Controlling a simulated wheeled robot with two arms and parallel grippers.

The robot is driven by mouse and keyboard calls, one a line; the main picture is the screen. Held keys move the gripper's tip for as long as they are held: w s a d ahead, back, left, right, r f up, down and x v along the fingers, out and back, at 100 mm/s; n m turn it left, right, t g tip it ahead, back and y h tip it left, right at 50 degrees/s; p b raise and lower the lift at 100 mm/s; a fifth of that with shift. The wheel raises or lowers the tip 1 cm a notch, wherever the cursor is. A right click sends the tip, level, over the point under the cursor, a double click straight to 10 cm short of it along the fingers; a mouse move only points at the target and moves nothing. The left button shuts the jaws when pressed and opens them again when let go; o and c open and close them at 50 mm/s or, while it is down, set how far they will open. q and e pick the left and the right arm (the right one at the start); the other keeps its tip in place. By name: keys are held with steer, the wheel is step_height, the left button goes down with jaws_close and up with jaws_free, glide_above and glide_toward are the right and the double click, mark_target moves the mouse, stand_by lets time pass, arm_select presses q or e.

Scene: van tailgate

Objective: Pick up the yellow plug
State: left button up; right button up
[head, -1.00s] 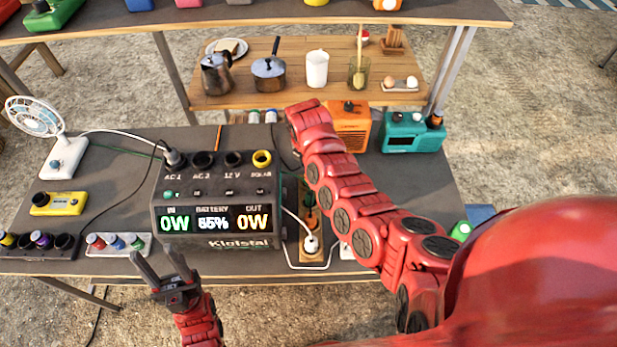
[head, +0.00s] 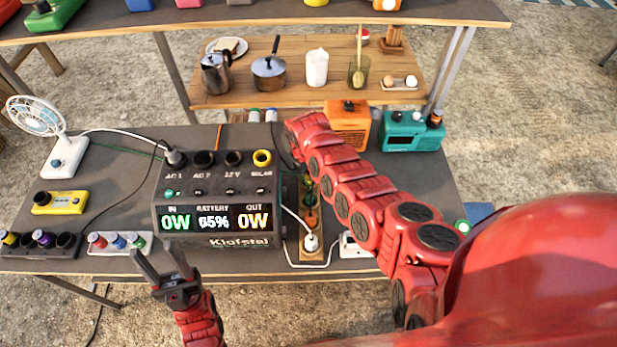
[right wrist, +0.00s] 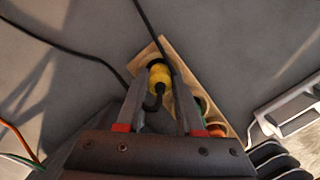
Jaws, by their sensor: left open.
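The yellow plug (right wrist: 160,76) stands at the upper end of a narrow wooden holder in the right wrist view, with a dark cord bending from it. The fingers of my right gripper (right wrist: 165,88) lie on either side of it. The left finger looks very close to the plug, and a narrow gap seems to show on the right; contact is unclear. In the head view my red right arm hides this gripper and the plug. My left gripper (head: 160,268) is open and empty at the table's front edge, before the power station.
The power station (head: 218,195) stands left of the wooden holder (head: 312,256), which also holds a white plug (head: 311,242). A power strip (head: 119,243) and a yellow box (head: 58,203) are at left. An orange box (head: 347,121) and teal box (head: 412,133) stand behind. Cords cross the table.

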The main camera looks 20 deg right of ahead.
jaws_close()
steer(key=shift+r, duration=0.15)
steer(key=shift+r, duration=0.55)
step_height(320, 180, up, 9)
steer(key=shift+f+b, duration=0.2)
steer(key=shift+b, duration=0.45)
step_height(320, 180, up, 15)
steer(key=p, duration=0.9)
